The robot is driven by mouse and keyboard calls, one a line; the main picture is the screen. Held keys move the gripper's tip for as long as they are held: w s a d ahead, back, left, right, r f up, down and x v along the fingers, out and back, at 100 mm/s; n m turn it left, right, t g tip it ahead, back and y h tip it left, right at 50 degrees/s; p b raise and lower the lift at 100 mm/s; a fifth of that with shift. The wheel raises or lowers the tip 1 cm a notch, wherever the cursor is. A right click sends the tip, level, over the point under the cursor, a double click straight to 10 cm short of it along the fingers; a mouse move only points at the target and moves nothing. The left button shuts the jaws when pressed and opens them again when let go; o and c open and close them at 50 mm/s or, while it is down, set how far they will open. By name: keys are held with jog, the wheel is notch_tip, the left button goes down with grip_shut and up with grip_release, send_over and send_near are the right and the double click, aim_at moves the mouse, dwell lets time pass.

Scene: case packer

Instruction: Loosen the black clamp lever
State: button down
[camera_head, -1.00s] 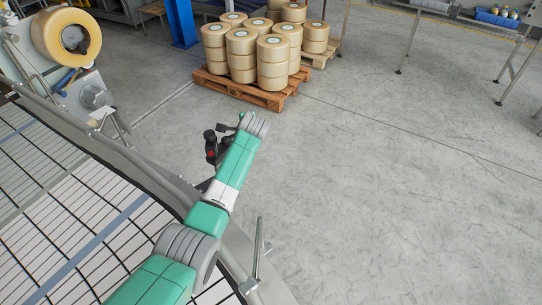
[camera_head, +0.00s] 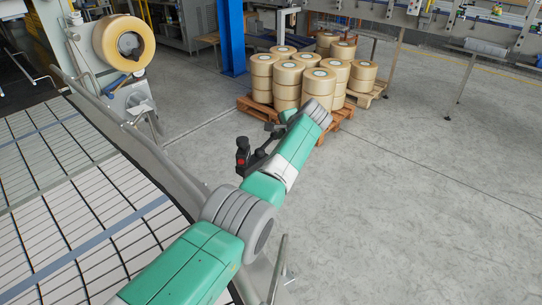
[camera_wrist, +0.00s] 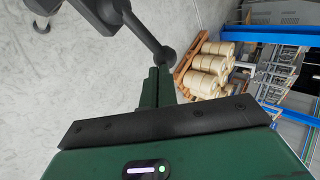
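In the wrist view the black clamp lever (camera_wrist: 142,34) runs down and right from a dark clamp body at the top edge and ends in a round knob. My gripper (camera_wrist: 162,70) has its dark green fingers together, side by side. Their tips appear right at the knob; I cannot tell if they touch it. In the head view a black fitting with a red spot (camera_head: 243,158) and a dark bar stand just left of my forearm, probably the clamp assembly. My gripper is hidden behind my arm there.
A metal guide rail (camera_head: 165,170) edges the conveyor (camera_head: 75,215) on the left. A tape roll (camera_head: 122,45) is mounted at upper left. A wooden pallet (camera_head: 258,106) with stacked rolls stands beyond my arm. The grey floor at right is clear.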

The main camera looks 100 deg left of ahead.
jog(key=shift+f, duration=0.2)
dwell(0.4)
jog(key=w+p+v, duration=0.1)
jog(key=p+v, duration=0.2)
jog(key=v, duration=0.3)
jog(key=w+a+p+v, duration=0.1)
jog(key=p+v, duration=0.2)
jog(key=v, duration=0.4)
jog(key=shift+w+d+f, duration=0.15)
jog(key=shift+w+d, duration=0.05)
jog(key=shift+w, duration=0.35)
